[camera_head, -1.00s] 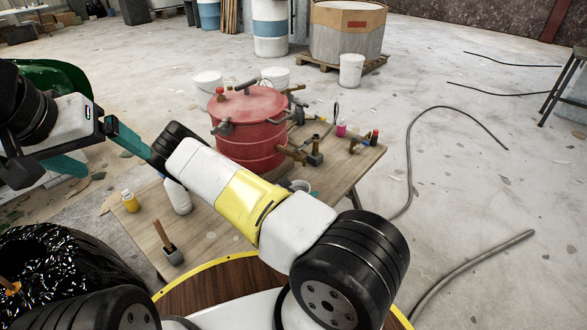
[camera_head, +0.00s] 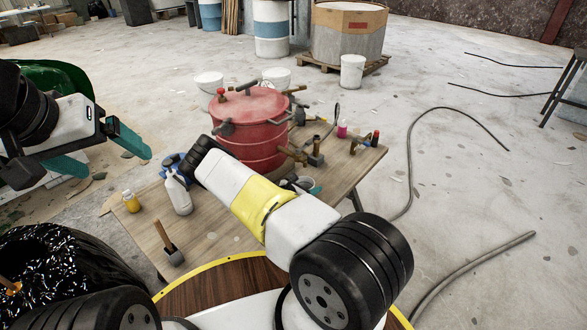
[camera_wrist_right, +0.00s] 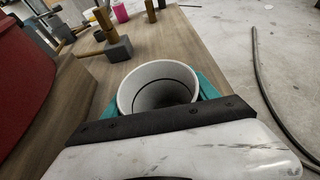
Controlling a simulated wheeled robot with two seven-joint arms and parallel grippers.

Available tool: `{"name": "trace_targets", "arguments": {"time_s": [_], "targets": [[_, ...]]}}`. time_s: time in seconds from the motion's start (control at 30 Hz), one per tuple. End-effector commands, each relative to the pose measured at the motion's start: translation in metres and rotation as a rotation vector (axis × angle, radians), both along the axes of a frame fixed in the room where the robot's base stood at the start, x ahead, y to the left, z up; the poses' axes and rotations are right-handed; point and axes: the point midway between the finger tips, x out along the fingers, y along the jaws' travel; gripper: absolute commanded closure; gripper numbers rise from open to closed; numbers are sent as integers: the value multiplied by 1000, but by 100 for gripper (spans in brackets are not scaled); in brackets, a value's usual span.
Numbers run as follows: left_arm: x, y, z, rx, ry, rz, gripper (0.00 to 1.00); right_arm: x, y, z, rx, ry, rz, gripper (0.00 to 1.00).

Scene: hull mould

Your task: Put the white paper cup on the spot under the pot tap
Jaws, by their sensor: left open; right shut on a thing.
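The white paper cup (camera_wrist_right: 158,88) is upright in the right wrist view, between the teal fingers of my right gripper (camera_wrist_right: 158,98), which is shut on it. In the head view the cup (camera_head: 305,183) is partly hidden behind my right forearm. The red pot (camera_head: 248,125) stands on the wooden table. Its brass tap (camera_head: 291,153) sticks out to the right, a little above and left of the cup. I cannot make out the spot under the tap. My left gripper (camera_head: 108,152) is open and empty, left of the table.
A grey block with a brass fitting (camera_head: 316,158) stands just beyond the cup; it also shows in the wrist view (camera_wrist_right: 118,48). A pink bottle (camera_head: 342,129) and small fittings are farther right. A white bottle (camera_head: 178,194) and yellow bottle (camera_head: 131,202) stand at the left.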

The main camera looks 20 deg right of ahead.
Motion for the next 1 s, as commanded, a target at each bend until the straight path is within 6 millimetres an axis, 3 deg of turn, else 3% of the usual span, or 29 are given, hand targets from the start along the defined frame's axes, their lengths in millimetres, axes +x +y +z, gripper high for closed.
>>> {"name": "trace_targets", "arguments": {"time_s": [0.13,0.17,0.23,0.27,0.63,1.0], "targets": [[0,0,0,0,0,0,10,0,0,-4,0,0,0,72],[0,0,0,0,0,0,10,0,0,-3,0,0,0,27],[0,0,0,0,0,0,10,0,0,-3,0,0,0,13],[0,0,0,0,0,0,10,0,0,-3,0,0,0,11],[0,0,0,0,0,0,10,0,1,2,0,0,1,11],[0,0,0,0,0,0,10,-32,58,28,1,0,3,11]]}}
